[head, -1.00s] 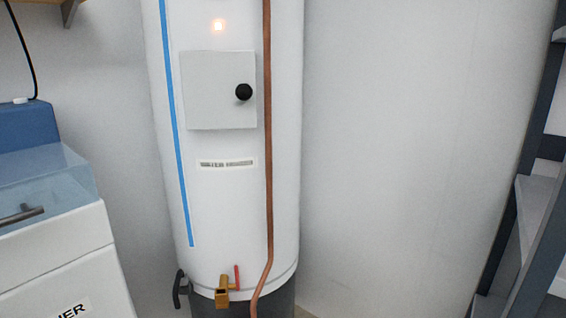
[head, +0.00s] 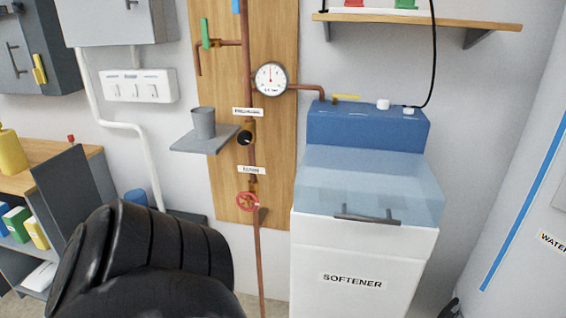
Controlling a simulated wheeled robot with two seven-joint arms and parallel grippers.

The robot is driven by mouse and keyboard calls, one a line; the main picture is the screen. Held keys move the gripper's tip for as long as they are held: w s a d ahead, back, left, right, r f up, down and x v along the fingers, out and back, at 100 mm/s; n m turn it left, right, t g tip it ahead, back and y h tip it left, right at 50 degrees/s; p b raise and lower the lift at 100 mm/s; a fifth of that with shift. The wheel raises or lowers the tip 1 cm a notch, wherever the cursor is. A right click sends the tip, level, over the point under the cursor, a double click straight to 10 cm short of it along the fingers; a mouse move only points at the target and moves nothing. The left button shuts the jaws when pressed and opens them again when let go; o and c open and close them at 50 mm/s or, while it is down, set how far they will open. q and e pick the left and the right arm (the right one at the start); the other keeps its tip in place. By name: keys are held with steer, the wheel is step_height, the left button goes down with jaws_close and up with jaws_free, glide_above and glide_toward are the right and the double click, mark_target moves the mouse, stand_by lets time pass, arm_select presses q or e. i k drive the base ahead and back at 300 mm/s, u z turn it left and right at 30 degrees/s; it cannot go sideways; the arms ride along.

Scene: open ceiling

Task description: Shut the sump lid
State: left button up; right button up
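A dark grey flat panel (head: 72,192) stands tilted upright at the left, behind a black ribbed arm part of mine. It may be the raised sump lid, but its lower edge is hidden, so I cannot tell what it is hinged to. A dark flat edge (head: 188,217) shows low by the wall behind the arm, beside a blue rounded thing (head: 136,197); most of that area is covered. Neither gripper is in view.
A white softener cabinet (head: 350,270) with a clear blue lid stands right of centre. A wooden board (head: 225,120) carries copper pipes, a gauge (head: 270,78) and a red valve wheel (head: 247,201). A small shelf (head: 203,140) juts out holding a grey cup (head: 203,122). Shelving stands far left.

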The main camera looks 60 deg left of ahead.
mark_target(65, 182)
steer(key=k, duration=0.95)
steer(key=z, duration=1.9)
steer(key=k, duration=2.9)
steer(key=u, duration=1.65)
steer(key=k, duration=0.55)
steer(key=u, duration=0.1)
